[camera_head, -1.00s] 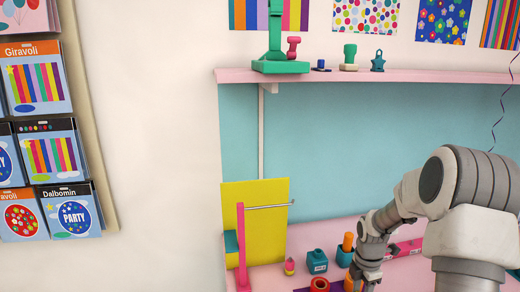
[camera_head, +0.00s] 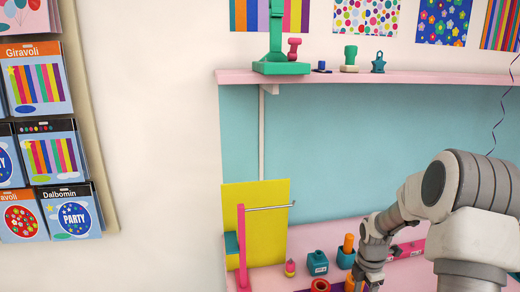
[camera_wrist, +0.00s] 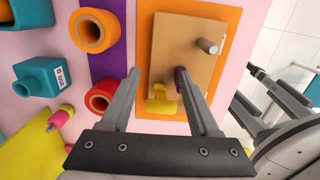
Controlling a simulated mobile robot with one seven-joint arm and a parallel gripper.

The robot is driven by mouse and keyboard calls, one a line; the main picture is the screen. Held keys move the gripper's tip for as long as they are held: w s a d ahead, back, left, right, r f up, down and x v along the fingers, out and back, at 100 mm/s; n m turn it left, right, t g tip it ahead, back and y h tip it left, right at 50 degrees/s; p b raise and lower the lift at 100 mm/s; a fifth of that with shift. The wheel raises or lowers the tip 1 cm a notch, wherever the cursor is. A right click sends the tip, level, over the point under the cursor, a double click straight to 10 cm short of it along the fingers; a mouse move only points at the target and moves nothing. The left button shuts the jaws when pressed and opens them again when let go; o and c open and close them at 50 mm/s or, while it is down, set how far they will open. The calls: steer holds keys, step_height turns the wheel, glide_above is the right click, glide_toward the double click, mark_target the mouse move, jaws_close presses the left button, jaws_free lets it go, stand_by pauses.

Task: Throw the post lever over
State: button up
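In the wrist view a tan board (camera_wrist: 170,45) with an orange border lies ahead of my gripper (camera_wrist: 159,74). A short grey metal post (camera_wrist: 207,46) stands on its right part. A yellow T-shaped piece (camera_wrist: 161,100) sits near the board's close edge, between my fingers. A small purple part (camera_wrist: 180,80) shows beside the right fingertip; I cannot tell whether they touch. Which of these is the post lever is not clear. My gripper is open with nothing held between its fingers. In the head view the fingers are cut off at the bottom edge.
Left of the board stand an orange ring-shaped piece (camera_wrist: 92,32), a red one (camera_wrist: 100,98) and a teal bottle (camera_wrist: 42,78). A yellow panel (camera_head: 268,225) and a pink post with a metal rod (camera_head: 242,248) stand further left. A pink shelf (camera_head: 420,76) runs above.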

steer(key=shift+s+d+f, duration=0.25)
steer(key=shift+s+f, duration=0.1)
steer(key=shift+s, duration=0.2)
steer(key=shift+w+r+p, duration=0.1)
steer(key=shift+r+p, duration=0.6)
steer(key=shift+r, duration=0.05)
steer(key=shift+w+a+r+p, duration=0.1)
steer(key=shift+r+p, duration=0.35)
steer(key=shift+r, duration=0.25)
steer(key=shift+w+a+r+p, duration=0.1)
steer(key=shift+r+p, duration=0.35)
steer(key=shift+r, duration=0.25)
step_height(320, 180, up, 4)
steer(key=p, duration=0.3)
steer(key=shift+a, duration=0.1)
